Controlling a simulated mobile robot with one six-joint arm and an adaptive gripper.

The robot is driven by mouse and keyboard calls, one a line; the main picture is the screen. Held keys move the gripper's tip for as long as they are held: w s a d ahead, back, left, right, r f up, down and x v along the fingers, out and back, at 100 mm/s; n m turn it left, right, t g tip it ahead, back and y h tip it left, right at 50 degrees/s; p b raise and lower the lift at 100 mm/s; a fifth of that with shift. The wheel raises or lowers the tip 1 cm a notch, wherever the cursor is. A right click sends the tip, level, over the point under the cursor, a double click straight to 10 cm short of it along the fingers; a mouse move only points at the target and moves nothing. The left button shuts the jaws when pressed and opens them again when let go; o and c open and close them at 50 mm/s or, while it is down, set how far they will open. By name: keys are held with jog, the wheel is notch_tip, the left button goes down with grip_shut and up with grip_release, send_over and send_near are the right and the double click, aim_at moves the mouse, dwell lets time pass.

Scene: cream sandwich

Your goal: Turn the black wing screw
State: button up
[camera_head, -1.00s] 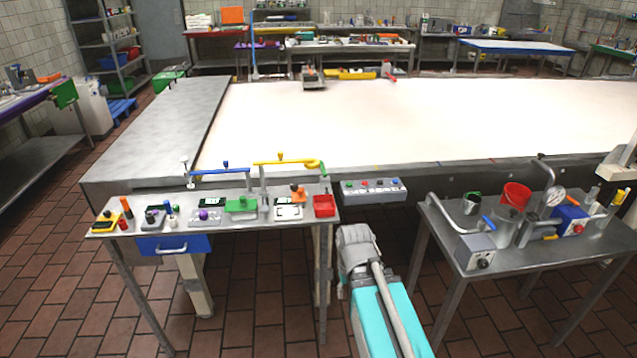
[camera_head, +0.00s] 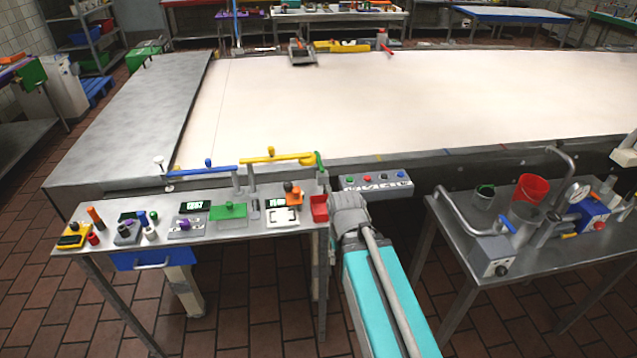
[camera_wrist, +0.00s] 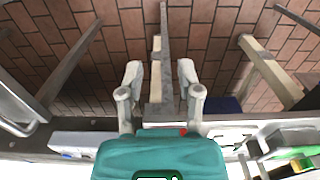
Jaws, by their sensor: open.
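My gripper (camera_wrist: 160,88) shows in the wrist view with two grey fingers spread apart and nothing between them. Below the fingers are the brick floor and a table leg. In the head view my arm stands at the right end of the left metal table, and the gripper cannot be made out there. I cannot single out the black wing screw. Small dark knobs show on a grey box (camera_head: 126,234) on the left table and on a grey control box (camera_head: 492,257) on the right table; their shapes are too small to tell.
A button panel (camera_head: 376,181) is on the conveyor edge. The white belt (camera_head: 400,100) is mostly clear.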

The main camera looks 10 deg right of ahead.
jog(key=shift+w+d, duration=0.3)
jog(key=shift+d, duration=0.1)
jog(key=shift+r, duration=0.1)
jog(key=t+p, duration=0.4)
jog(key=p, duration=0.7)
send_near(326, 189)
jog(key=v, duration=0.5)
jog(key=shift+s+t, duration=0.2)
jog(key=shift+t, duration=0.1)
jog(key=shift+f, duration=0.3)
jog(key=b+x, duration=1.3)
jog(key=shift+w+f, duration=0.15)
jog(key=shift+f, duration=0.1)
grip_shut()
